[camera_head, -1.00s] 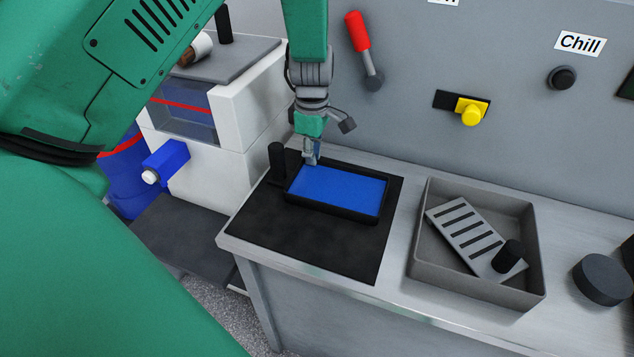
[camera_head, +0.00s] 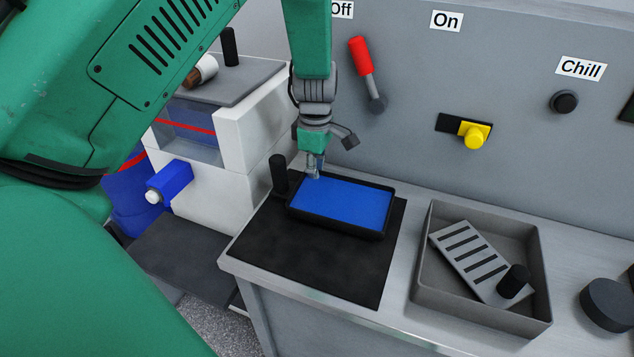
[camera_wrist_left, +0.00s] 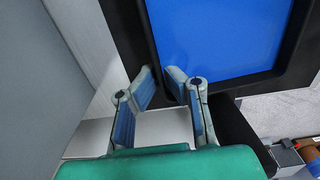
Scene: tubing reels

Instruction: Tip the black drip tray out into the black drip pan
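The black drip tray (camera_head: 340,228), a shallow rectangle filled with blue, is over the left part of the bench. It looks about level. My left gripper (camera_head: 313,170) is at its back left corner. In the left wrist view my left gripper's fingers (camera_wrist_left: 160,82) straddle the tray's rim (camera_wrist_left: 138,40), one inside and one outside. My right gripper is not in view.
A black mat (camera_head: 320,270) lies under the tray. A black upright post (camera_head: 278,172) stands at the tray's left. A grey bin (camera_head: 480,310) with a slotted piece is to the right. A white tank housing (camera_head: 195,185) with a blue tap (camera_head: 170,182) stands left. A panel rises behind.

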